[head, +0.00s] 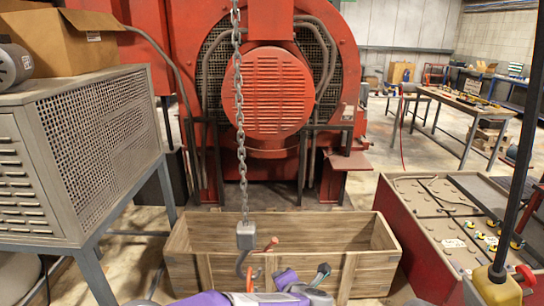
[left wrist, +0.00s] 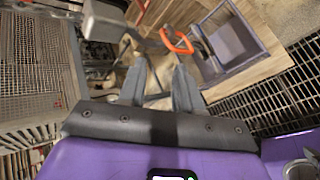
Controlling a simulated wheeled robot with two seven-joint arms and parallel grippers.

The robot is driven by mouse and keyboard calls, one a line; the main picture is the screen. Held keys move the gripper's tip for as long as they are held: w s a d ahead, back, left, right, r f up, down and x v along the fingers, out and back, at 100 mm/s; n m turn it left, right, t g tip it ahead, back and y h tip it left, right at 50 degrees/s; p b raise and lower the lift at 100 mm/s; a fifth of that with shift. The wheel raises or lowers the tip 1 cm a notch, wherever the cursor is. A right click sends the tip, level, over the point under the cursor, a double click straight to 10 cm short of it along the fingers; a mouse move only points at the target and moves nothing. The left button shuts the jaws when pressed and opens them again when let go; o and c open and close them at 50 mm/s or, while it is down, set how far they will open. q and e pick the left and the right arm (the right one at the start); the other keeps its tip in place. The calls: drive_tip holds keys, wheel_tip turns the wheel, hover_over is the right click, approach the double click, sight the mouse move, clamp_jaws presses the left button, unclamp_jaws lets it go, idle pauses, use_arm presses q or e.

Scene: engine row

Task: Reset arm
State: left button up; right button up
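My purple left arm (head: 245,299) lies along the bottom edge of the head view, in front of the wooden crate. The left wrist view shows my left gripper (left wrist: 157,78) with its two grey fingers apart and nothing clearly between them. A grey hook block (head: 245,236) hangs on a chain (head: 240,120) above the crate; a grey block (left wrist: 106,22) also shows at the upper left of the left wrist view. An orange loop (left wrist: 177,42) is beyond the fingertips, apparently apart from them. My right gripper is not in view.
The open wooden crate (head: 205,275) stands on the floor before the red engine (head: 268,95). A grey vented cabinet (head: 90,140) bearing a cardboard box (head: 70,42) is at left. A red-sided cart (head: 425,245) with a yellow fixture (head: 497,287) is at right.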

use_arm(q)
drive_tip(key=s+a+f+m+g+h, duration=0.1)
drive_tip(key=a+f+m, duration=0.25)
drive_tip(key=f, duration=0.45)
drive_tip(key=a+f+m+h, duration=0.1)
drive_tip(key=a+f+m, duration=0.2)
drive_tip(key=f+m, duration=0.3)
drive_tip(key=s+a+f+m+g+h, duration=0.1)
drive_tip(key=a+f+m, duration=0.2)
drive_tip(key=f, duration=0.6)
drive_tip(key=s+a+f+m+g+h, duration=0.1)
drive_tip(key=s+f+m+g, duration=0.3)
drive_tip(key=s, duration=0.7)
drive_tip(key=s+a+f+m+g+h, duration=0.2)
drive_tip(key=s+f+m, duration=0.3)
drive_tip(key=s+f, duration=0.3)
drive_tip(key=s+g+h, duration=0.1)
drive_tip(key=s, duration=0.2)
drive_tip(key=shift+s+m+g, duration=0.35)
drive_tip(key=shift+s+g, duration=0.05)
